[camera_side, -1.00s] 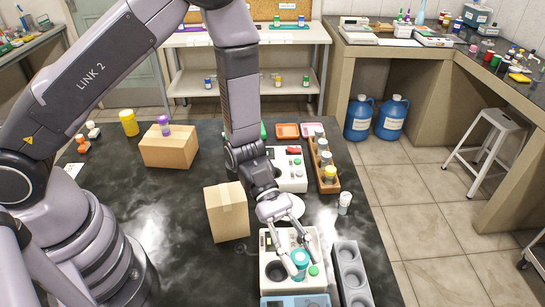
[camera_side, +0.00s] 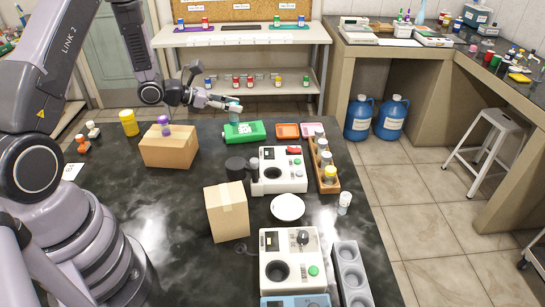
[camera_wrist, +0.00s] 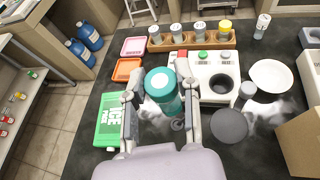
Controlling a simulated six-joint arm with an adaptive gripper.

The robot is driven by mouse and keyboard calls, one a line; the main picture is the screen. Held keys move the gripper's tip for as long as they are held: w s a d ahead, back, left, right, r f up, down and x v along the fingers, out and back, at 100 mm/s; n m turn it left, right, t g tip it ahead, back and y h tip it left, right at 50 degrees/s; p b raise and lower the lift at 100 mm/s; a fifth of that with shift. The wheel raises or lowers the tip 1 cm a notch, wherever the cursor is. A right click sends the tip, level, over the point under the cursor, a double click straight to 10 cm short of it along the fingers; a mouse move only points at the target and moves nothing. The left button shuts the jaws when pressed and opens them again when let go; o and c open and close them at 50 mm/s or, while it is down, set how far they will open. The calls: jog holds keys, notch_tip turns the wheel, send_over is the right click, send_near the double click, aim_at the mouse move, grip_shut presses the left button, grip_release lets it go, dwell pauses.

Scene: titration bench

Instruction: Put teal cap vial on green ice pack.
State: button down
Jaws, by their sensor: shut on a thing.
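The teal cap vial (camera_wrist: 161,84) is held between the two fingers of my gripper (camera_wrist: 160,98) in the wrist view, its cap facing the camera. In the side view my gripper (camera_side: 228,104) is at the far edge of the black bench, shut on the vial (camera_side: 235,113), which looks upright. The green ice pack (camera_side: 247,132) lies flat on the bench just below and beside the vial there. In the wrist view the ice pack (camera_wrist: 108,120) is left of the vial, partly hidden by a finger. I cannot tell the exact gap between them.
A white device (camera_side: 282,172) with a dark round well stands nearer the camera, beside a black round object (camera_side: 236,167). Orange (camera_side: 288,131) and pink trays lie right of the ice pack. A wooden rack (camera_side: 325,175) holds several vials. Cardboard boxes (camera_side: 168,150) stand on the left.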

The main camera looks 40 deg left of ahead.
jog(key=a+n+t+y, duration=0.1)
jog(key=a+n+y, duration=0.1)
jog(key=a, duration=0.5)
send_over(244, 128)
jog(key=f, duration=0.9)
jog(key=shift+s+d, duration=0.1)
jog(key=shift+s, duration=0.2)
jog(key=shift+w+f, duration=0.2)
jog(key=shift+f, duration=1.6)
jog(key=shift+f, duration=0.15)
jog(key=c, duration=0.8)
grip_release()
